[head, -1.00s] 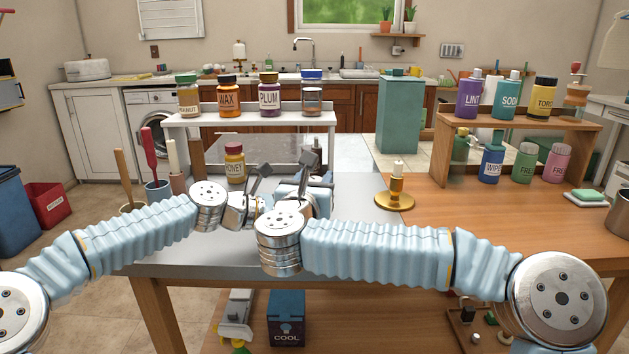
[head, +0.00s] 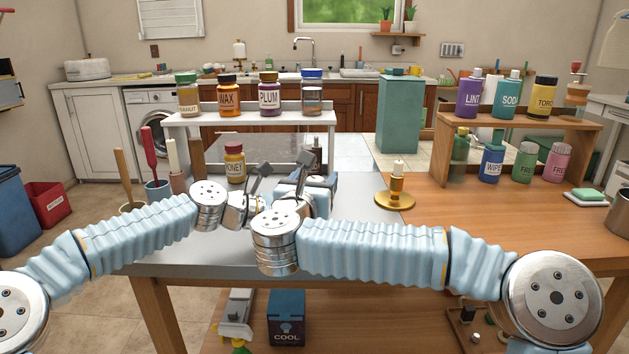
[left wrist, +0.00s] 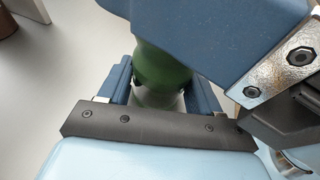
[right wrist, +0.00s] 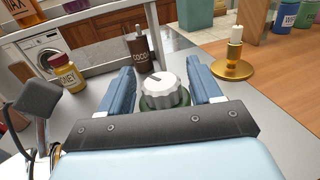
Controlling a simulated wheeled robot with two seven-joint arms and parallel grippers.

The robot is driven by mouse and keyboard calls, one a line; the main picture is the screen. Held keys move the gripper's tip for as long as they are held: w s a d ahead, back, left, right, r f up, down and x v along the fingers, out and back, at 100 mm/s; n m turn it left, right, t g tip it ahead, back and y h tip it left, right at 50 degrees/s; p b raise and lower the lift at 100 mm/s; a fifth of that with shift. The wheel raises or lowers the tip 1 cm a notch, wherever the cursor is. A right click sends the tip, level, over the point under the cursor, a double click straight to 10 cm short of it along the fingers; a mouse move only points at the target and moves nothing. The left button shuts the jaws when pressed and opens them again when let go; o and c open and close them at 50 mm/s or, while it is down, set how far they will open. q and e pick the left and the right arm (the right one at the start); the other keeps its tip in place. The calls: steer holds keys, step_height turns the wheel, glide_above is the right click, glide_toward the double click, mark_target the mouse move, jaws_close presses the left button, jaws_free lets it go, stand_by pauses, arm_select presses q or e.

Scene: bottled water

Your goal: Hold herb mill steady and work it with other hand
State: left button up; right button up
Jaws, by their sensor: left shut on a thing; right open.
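The herb mill has a green body (left wrist: 158,70) and a ribbed white knob (right wrist: 165,88) with a dark mark on top. It stands upright over the grey part of the table; the arms hide it in the head view. My left gripper (left wrist: 160,85) is shut on the green body. My right gripper (right wrist: 161,75) is open above the mill, with one blue finger on each side of the knob and gaps showing between. In the head view my right gripper (head: 318,186) is partly hidden behind its own wrist.
A honey jar (head: 235,163) and a dark cocoa bottle (right wrist: 143,56) stand just beyond the grippers. A brass candle holder (head: 395,200) is to the right. A white shelf (head: 190,121) with jars is behind, and a wooden shelf (head: 520,122) with bottles stands at right.

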steer(key=v, duration=1.2)
steer(key=shift+o, duration=0.2)
